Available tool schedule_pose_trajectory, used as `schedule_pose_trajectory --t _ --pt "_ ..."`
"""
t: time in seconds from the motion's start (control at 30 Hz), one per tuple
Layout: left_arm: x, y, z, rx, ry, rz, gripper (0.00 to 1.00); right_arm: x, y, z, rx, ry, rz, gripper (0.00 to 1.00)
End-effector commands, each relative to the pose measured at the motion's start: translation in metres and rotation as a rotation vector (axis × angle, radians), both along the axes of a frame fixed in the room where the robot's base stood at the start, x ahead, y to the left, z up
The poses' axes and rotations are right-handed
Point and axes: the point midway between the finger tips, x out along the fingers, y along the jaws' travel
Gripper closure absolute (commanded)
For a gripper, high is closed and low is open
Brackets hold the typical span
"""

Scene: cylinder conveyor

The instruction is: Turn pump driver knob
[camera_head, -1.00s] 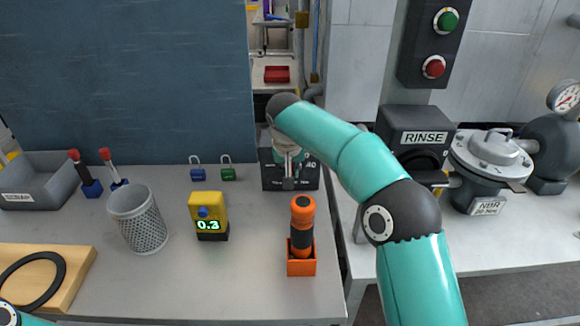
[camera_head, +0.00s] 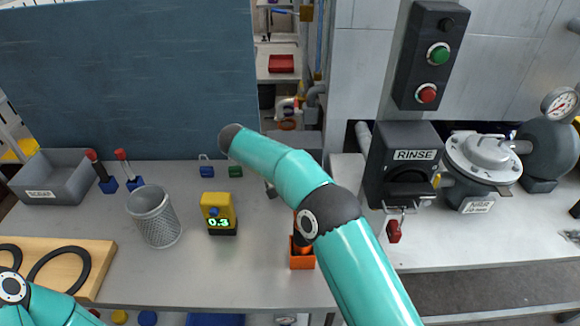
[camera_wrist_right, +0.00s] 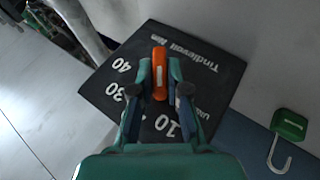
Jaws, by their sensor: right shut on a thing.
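The pump driver's dark panel (camera_wrist_right: 215,80), with white numbers and lettering, fills the middle of the right wrist view. Its orange knob (camera_wrist_right: 159,82), with a pale line along it, stands between the fingers of my right gripper (camera_wrist_right: 160,68). The fingers are shut on the knob from both sides. In the head view my right arm crosses in front of the driver, so the knob and the fingers' grip are hidden there. My left arm shows only at the lower left corner of the head view; its gripper is out of frame.
A yellow meter (camera_head: 218,209) reading 0.3, a wire mesh cup (camera_head: 155,217) and an orange holder (camera_head: 302,258) stand on the table. A green padlock (camera_wrist_right: 289,124) is beside the driver. A RINSE box (camera_head: 408,165) with a red padlock (camera_head: 394,231) stands at right.

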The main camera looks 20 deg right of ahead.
Motion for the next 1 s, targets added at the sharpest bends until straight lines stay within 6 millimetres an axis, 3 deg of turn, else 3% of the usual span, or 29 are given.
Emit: schedule_pose_trajectory --t 0.37,0.4,0.57,1.0 --pt "0.0000 0.0000 0.0007 0.000 0.000 0.000 0.60 0.0013 0.0030 0.0004 -0.004 -0.002 0.008 1.00" --pt "0.0000 0.0000 0.0007 0.000 0.000 0.000 0.60 0.0013 0.0030 0.0004 -0.004 -0.002 0.008 0.84" --pt "0.0000 0.0000 0.0008 0.000 0.000 0.000 0.60 0.0010 0.0023 0.0002 -0.004 -0.002 0.006 0.60" --pt "0.0000 0.0001 0.0014 0.000 0.000 0.000 0.60 -0.0011 0.0069 0.0074 -0.005 -0.002 0.003 0.60"
